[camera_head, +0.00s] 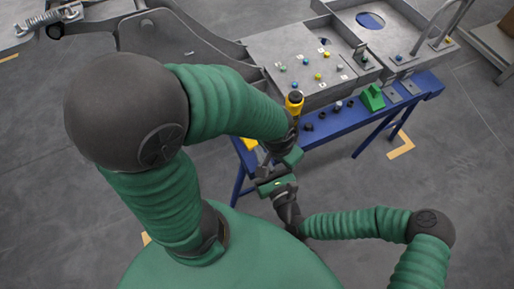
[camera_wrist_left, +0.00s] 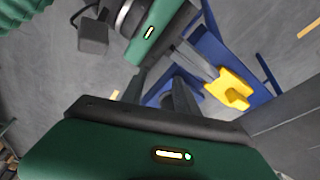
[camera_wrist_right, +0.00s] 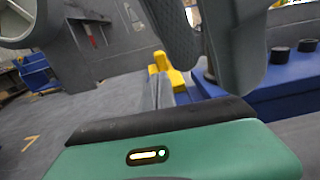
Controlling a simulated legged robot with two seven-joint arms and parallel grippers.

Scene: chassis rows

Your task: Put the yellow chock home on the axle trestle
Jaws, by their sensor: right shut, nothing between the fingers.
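The yellow chock (camera_head: 250,144) shows in small part at the left end of the blue trestle (camera_head: 340,122), partly behind my left arm. My right gripper (camera_head: 264,174) is shut and empty, below the chock and close to my left gripper (camera_head: 276,162). I cannot tell how the chock is seated.
A grey tray (camera_head: 262,50) with several coloured knobs stands behind the trestle. A yellow-and-black cylinder (camera_head: 294,103), a green wedge (camera_head: 372,97) and several dark knobs are along the blue top. Grey chassis metal (camera_head: 190,45) is at the back left. Open floor (camera_head: 430,180) lies to the right.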

